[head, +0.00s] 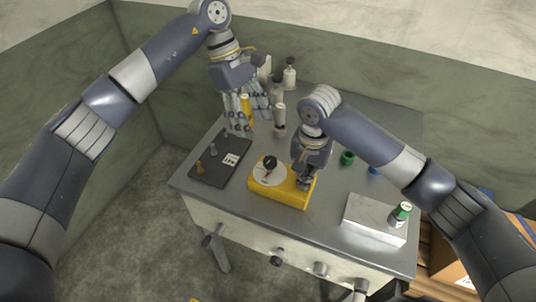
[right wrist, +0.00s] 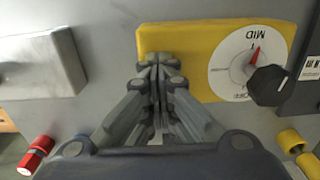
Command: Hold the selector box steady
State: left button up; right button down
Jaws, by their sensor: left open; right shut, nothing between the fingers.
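The selector box (head: 275,195) is yellow and lies near the front middle of the table. Its white dial (head: 265,175) has a black knob (head: 269,163). In the right wrist view the box (right wrist: 190,38) shows a red pointer on the dial (right wrist: 228,68), near the word MID. My right gripper (head: 304,184) is shut and empty, its fingertips (right wrist: 160,62) at the end of the box away from the dial. I cannot tell whether they press on it. My left gripper (head: 247,120) is open at the back left, over the table and away from the box.
A dark tray (head: 210,171) with small pieces lies left of the box. A silver case (head: 372,220) with a green-and-white canister (head: 401,211) stands at the front right. Bottles (head: 290,75) stand at the back. Knobs (head: 277,261) line the front edge.

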aim_at(270, 160)
pick_arm(q)
jog(key=x, duration=1.1)
jog(key=shift+s+d+f, duration=0.1)
jog(key=shift+d+f, duration=0.05)
jog(key=shift+f, duration=0.05)
jog(key=c, duration=1.1)
